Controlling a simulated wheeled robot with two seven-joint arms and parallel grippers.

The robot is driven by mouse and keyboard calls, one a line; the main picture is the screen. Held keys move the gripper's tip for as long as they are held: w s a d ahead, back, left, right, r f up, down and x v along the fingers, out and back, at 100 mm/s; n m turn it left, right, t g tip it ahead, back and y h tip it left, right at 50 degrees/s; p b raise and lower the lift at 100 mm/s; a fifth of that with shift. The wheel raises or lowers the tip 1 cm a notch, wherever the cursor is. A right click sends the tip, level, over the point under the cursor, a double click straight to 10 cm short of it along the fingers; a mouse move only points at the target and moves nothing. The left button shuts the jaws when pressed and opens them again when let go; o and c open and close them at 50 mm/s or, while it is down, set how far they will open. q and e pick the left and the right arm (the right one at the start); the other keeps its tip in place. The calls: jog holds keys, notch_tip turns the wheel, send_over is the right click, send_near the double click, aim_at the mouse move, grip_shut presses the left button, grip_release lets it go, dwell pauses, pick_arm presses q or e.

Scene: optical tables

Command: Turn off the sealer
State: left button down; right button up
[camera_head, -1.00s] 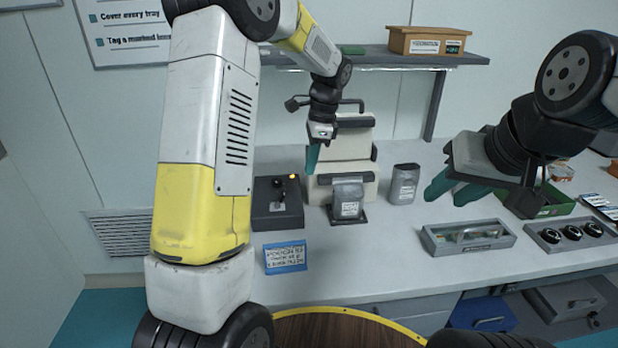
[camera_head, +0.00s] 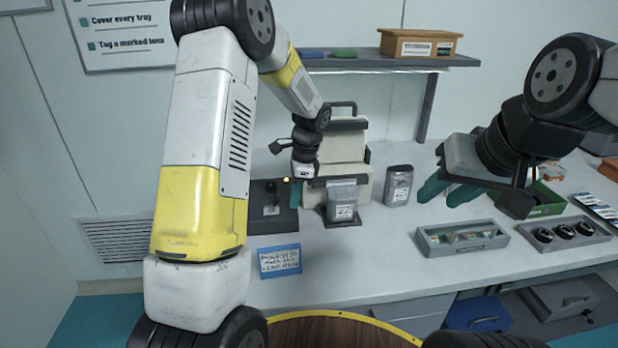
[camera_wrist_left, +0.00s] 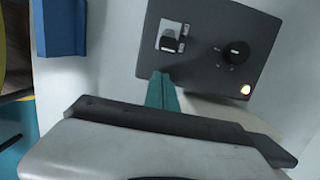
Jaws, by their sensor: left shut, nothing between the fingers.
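The sealer (camera_head: 350,150) is a cream machine with dark bars at the back of the table. Its dark control box (camera_head: 284,221) stands to its left with a glowing amber lamp. In the left wrist view the control box (camera_wrist_left: 205,20) shows a switch (camera_wrist_left: 170,42) on a pale plate, a round knob (camera_wrist_left: 236,52) and the lit lamp (camera_wrist_left: 245,90). My left gripper (camera_wrist_left: 160,80) is shut and empty, its tips at the box's near edge below the switch; contact cannot be told. My right gripper (camera_head: 446,190) is open and empty over the table.
A blue card (camera_head: 279,261) stands before the control box. A grey tray (camera_head: 425,238) and a holder with round black parts (camera_head: 568,240) are at right. A shelf (camera_head: 380,60) hangs above.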

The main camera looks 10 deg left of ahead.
aim_at(276, 196)
pick_arm(q)
jog(key=shift+s+a+r, duration=0.2)
jog(key=shift+a+r, duration=0.25)
jog(key=shift+a, duration=0.2)
jog(key=shift+s+a+r, duration=0.15)
jog(key=shift+a+r, duration=0.3)
jog(key=shift+a, duration=0.2)
jog(key=shift+a, duration=0.1)
jog(key=shift+s+a+r+h, duration=0.1)
jog(key=shift+a+r+h, duration=0.1)
jog(key=shift+h, duration=0.3)
jog(key=a+h, duration=0.1)
jog(key=t+h, duration=0.1)
jog(key=h, duration=0.1)
jog(key=shift+s+a+r, duration=0.2)
jog(key=shift+a+r, duration=0.15)
jog(key=shift+r, duration=0.05)
jog(key=a+h, duration=0.1)
jog(key=h, duration=0.1)
jog(key=a+t+h, duration=0.1)
jog(key=h, duration=0.1)
jog(key=shift+s+a+r, duration=0.1)
jog(key=shift+s+r, duration=0.05)
jog(key=shift+s, duration=0.2)
jog(key=shift+d, duration=0.25)
jog(key=shift+r, duration=0.1)
